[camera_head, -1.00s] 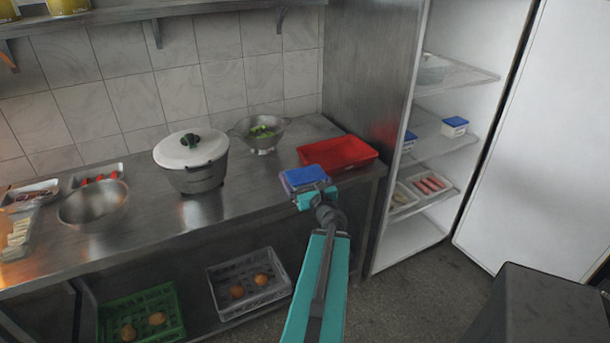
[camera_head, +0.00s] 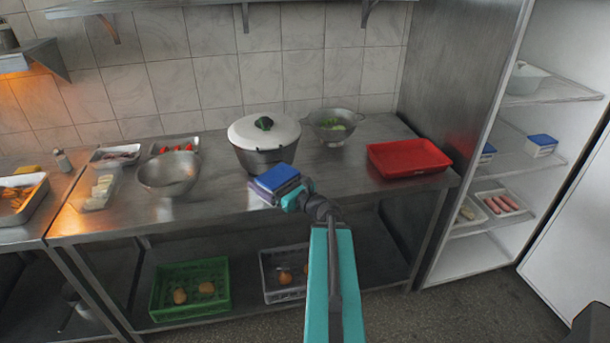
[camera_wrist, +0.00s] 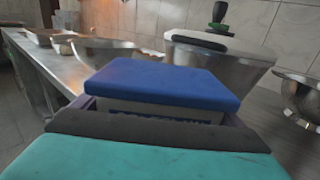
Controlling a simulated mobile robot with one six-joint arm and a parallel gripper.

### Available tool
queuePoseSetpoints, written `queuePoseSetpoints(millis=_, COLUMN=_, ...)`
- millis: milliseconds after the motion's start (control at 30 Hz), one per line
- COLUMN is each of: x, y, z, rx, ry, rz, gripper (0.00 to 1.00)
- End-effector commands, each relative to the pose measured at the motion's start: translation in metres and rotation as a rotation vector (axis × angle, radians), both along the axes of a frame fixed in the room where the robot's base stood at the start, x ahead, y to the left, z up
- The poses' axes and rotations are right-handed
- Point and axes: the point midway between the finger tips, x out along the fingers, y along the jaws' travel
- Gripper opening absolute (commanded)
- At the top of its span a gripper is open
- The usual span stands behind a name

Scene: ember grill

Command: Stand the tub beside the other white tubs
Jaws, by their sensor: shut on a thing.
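My gripper (camera_head: 295,197) is shut on a tub with a blue lid (camera_head: 277,179) and holds it at the front edge of the steel counter, in front of the pot. In the wrist view the blue-lidded tub (camera_wrist: 165,82) fills the middle, its lid level, with part of its pale body and lettering showing. Two white tubs with blue lids are in the open fridge: one tub (camera_head: 541,146) on the middle shelf, and another tub (camera_head: 487,153) at that shelf's left, partly hidden by the fridge's side wall.
A pot with a white lid (camera_head: 264,133), a colander (camera_head: 334,126), a steel bowl (camera_head: 168,174) and a red tray (camera_head: 408,157) stand on the counter (camera_head: 225,200). The fridge door (camera_head: 575,230) is open at right. Crates (camera_head: 190,288) sit on the lower shelf.

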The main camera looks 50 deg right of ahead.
Motion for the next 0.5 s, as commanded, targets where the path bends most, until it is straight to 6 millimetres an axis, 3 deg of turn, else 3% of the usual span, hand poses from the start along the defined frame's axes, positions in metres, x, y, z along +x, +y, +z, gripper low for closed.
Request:
queuePoseSetpoints(millis=33, x=0.011, y=0.020, z=-0.001, rx=0.000, ry=-0.002, rz=0.047, gripper=0.53)
queuePoseSetpoints(millis=200, x=0.038, y=0.081, z=-0.003, rx=0.000, ry=-0.002, rz=0.191, gripper=0.53)
queuePoseSetpoints(millis=500, x=0.069, y=0.192, z=-0.009, rx=0.000, ry=-0.002, rz=0.447, gripper=0.53)
